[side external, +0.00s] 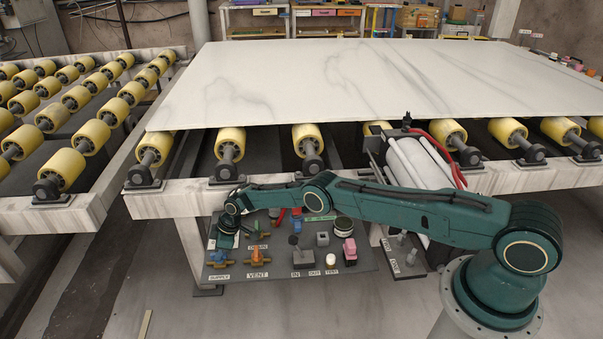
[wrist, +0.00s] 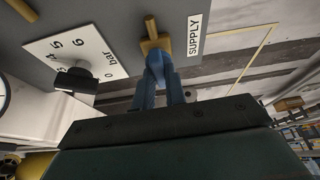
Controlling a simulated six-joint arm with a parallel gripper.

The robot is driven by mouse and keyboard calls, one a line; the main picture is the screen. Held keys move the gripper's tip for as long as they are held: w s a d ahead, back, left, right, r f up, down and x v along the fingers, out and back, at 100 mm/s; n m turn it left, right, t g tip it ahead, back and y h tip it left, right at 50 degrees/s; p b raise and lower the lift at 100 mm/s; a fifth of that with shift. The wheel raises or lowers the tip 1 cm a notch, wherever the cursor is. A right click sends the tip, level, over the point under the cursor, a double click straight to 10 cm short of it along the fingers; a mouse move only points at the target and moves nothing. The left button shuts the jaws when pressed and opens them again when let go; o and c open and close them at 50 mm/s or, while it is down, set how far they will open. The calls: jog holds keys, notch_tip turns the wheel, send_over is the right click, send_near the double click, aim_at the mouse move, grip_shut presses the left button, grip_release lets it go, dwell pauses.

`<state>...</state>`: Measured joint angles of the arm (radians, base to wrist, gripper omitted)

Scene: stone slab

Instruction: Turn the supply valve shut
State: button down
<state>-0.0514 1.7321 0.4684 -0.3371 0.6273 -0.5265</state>
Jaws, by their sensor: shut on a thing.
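The supply valve (side external: 217,264) sits at the front left corner of the grey panel, behind its SUPPLY label (side external: 219,277). In the wrist view its brass body (wrist: 153,44) shows with a short pipe stub and the SUPPLY label (wrist: 195,35) beside it. Its blue handle (wrist: 157,64) points from the body toward my gripper, roughly in line with the stub. My gripper (wrist: 160,84) is shut on this handle. In the side view my gripper (side external: 221,246) reaches down over the valve and hides most of the handle.
The VENT valve (side external: 258,258), with an orange handle, stands just right of it. A black knob (wrist: 76,80) on a bar scale is close by in the wrist view. More fittings (side external: 303,256) fill the panel's right side. A roller frame (side external: 160,203) and stone slab (side external: 370,80) stand behind.

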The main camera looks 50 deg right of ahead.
jog(key=shift+n, duration=0.6)
jog(key=c, duration=1.4)
grip_release()
jog(key=shift+c, duration=0.2)
jog(key=shift+r, duration=0.1)
jog(key=shift+d+r, duration=0.2)
jog(key=shift+r, duration=0.2)
jog(key=v, duration=1.2)
jog(key=shift+d+r, duration=0.25)
jog(key=shift+r, duration=0.1)
